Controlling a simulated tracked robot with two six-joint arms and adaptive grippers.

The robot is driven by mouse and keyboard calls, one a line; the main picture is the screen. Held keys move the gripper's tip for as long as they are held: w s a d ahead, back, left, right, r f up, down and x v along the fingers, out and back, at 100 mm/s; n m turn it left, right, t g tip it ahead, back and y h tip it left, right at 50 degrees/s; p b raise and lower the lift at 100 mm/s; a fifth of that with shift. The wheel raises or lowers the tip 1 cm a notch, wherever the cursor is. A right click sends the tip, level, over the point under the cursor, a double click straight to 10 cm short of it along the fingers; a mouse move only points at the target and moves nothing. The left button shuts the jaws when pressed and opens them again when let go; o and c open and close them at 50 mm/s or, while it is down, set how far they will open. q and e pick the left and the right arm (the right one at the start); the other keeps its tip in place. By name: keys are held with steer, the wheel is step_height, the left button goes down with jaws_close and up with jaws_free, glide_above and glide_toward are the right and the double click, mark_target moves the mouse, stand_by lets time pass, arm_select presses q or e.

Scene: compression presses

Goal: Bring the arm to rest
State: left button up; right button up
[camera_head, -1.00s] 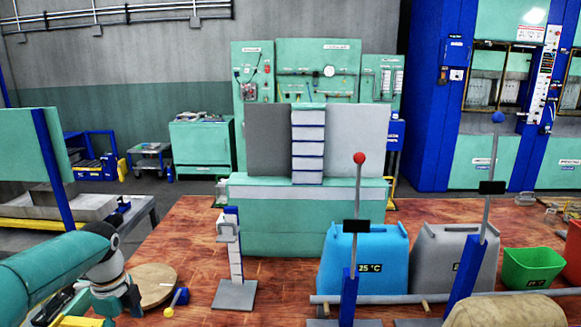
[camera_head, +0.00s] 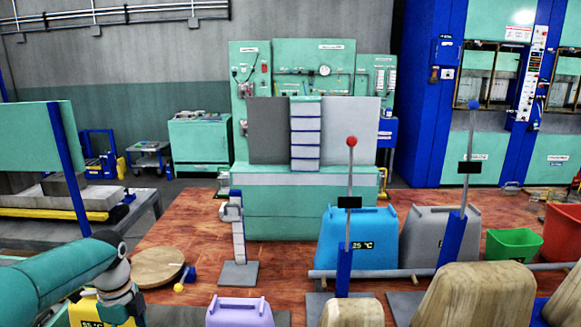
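My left arm comes in from the lower left, teal with a grey wrist. Its gripper (camera_head: 127,303) points down at the lower left, over or in front of a yellow container (camera_head: 88,312) marked 55 °C. I cannot tell whether its fingers are open or shut, or whether it touches the container. No held thing shows. My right arm and gripper are out of view.
A round wooden disc (camera_head: 157,267) and a small blue-and-yellow tool lie right of my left gripper. A purple container (camera_head: 239,312), two levers with red (camera_head: 351,141) and blue (camera_head: 473,104) knobs, a blue container (camera_head: 357,238) and wooden blocks (camera_head: 475,297) stand further right.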

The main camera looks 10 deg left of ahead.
arm_select(q)
steer(key=s+d+f+n+h+b, duration=0.1)
steer(key=s+d+f+n+b, duration=0.1)
steer(key=s+d+f+n, duration=0.4)
steer(key=s+d+f+n+h+b, duration=0.1)
steer(key=s+d+f+n+b, duration=0.2)
steer(key=d+f, duration=0.9)
steer(key=s+d+f+n+t+h+b, duration=0.1)
steer(key=s+d+f+n, duration=0.8)
steer(key=f, duration=1.1)
steer(key=shift+s+d+n+h+b, duration=0.35)
steer(key=shift+s+n+h+b, duration=0.15)
steer(key=shift+n+b, duration=0.35)
steer(key=shift+f, duration=0.15)
